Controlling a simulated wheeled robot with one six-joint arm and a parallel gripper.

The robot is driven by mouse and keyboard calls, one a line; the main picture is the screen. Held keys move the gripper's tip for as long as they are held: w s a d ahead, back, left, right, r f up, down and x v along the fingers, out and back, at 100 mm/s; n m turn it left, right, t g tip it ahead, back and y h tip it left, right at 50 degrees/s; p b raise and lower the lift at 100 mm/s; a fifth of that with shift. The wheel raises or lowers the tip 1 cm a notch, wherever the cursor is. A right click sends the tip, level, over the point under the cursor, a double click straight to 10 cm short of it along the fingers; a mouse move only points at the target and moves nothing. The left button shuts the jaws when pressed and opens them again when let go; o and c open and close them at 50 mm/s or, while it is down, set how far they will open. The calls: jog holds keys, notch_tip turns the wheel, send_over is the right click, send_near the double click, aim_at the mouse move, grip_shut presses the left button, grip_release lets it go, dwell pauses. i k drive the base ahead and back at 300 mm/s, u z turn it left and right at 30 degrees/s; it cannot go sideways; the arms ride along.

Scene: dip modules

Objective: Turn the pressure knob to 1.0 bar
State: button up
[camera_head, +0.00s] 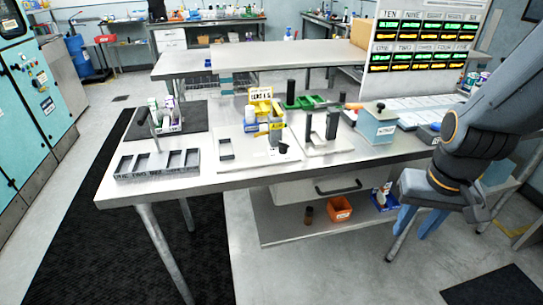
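I cannot make out a pressure knob or a bar scale for certain. A teal box (376,127) with a small dark knob-like piece (380,107) on its lid stands at the right of the workbench; its label is too small to read. My gripper (416,222) hangs at the right, in front of the bench's front edge and apart from the box. It points down, and its two blue fingers look spread with nothing between them.
A shelf below holds an orange bin (339,210). Teal cabinets (30,95) stand at the left.

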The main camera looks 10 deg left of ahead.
aim_at(283, 147)
jog(key=u, duration=0.95)
jog(key=k, duration=0.45)
jog(key=z, duration=0.6)
